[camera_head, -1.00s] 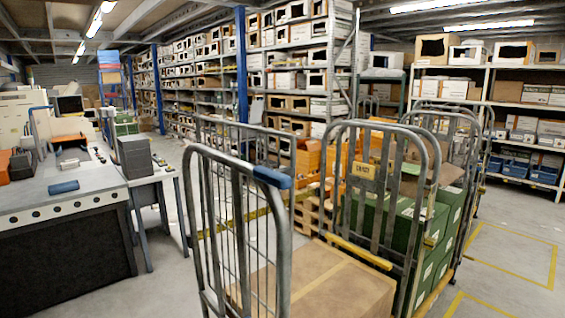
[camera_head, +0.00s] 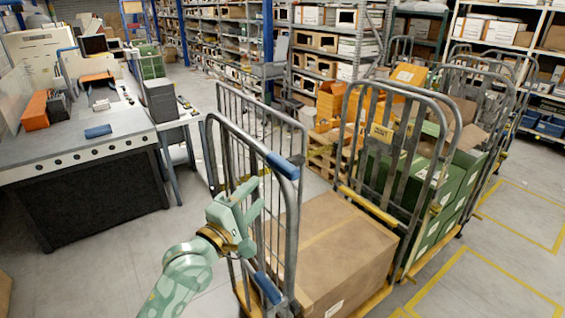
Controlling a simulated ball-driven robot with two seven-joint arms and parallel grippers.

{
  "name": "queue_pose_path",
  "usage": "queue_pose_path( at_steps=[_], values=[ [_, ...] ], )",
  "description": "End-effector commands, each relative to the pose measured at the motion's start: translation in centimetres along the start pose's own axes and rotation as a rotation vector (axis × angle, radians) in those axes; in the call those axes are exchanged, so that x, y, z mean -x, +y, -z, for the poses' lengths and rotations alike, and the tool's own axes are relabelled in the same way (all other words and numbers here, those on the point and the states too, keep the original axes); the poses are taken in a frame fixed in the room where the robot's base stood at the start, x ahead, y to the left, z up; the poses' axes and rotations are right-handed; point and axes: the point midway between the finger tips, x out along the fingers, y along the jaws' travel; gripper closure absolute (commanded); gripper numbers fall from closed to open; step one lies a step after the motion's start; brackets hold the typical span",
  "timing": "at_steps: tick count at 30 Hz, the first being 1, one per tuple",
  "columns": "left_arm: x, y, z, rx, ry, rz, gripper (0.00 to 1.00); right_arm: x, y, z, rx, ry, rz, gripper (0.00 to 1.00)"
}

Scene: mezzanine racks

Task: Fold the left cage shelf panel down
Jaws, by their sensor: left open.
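The left cage (camera_head: 289,228) is a grey tubular roll cage with vertical bars and a blue grip (camera_head: 283,165) on its near side frame. A second blue sleeve (camera_head: 268,288) shows lower down on it. I cannot clearly tell the shelf panel apart from the upright barred sides. A large brown carton (camera_head: 345,246) sits in the cage's base. My left gripper (camera_head: 250,203) is pale green, open and empty. It appears in front of the near barred side, left of and below the upper blue grip; contact cannot be told. My right gripper is not in view.
Another roll cage (camera_head: 398,98) with green boxes stands close on the right. A grey workbench (camera_head: 80,147) with equipment is at left. Stocked racks (camera_head: 345,45) line the back.

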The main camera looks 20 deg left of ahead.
Motion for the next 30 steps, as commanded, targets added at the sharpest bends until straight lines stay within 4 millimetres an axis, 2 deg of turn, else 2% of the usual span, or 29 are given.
queue_pose_path(
  at_steps=[3, 9, 15, 20, 27, 28, 30],
  values=[
    [-3.2, 0.2, 0.0, -0.002, 0.0, -0.002, 0.51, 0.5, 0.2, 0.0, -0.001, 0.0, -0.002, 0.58],
    [-8.1, 0.1, 0.0, -0.002, 0.0, 0.0, 0.51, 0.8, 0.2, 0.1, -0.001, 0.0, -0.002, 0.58],
    [-11.3, 0.0, 0.0, -0.004, 0.0, 0.001, 0.51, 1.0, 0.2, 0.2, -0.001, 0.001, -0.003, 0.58],
    [-12.2, 0.0, 0.0, -0.003, 0.0, 0.002, 0.51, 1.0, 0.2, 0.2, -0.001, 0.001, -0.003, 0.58],
    [-12.3, -0.1, 0.0, -0.004, 0.0, 0.002, 0.51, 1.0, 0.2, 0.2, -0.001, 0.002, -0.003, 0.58],
    [-12.3, -0.1, 0.0, -0.004, 0.0, 0.002, 0.53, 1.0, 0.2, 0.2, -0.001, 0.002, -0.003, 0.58],
    [-12.3, -0.1, 0.0, -0.004, 0.0, 0.002, 0.73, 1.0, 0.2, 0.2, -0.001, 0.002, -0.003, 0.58]
  ],
)
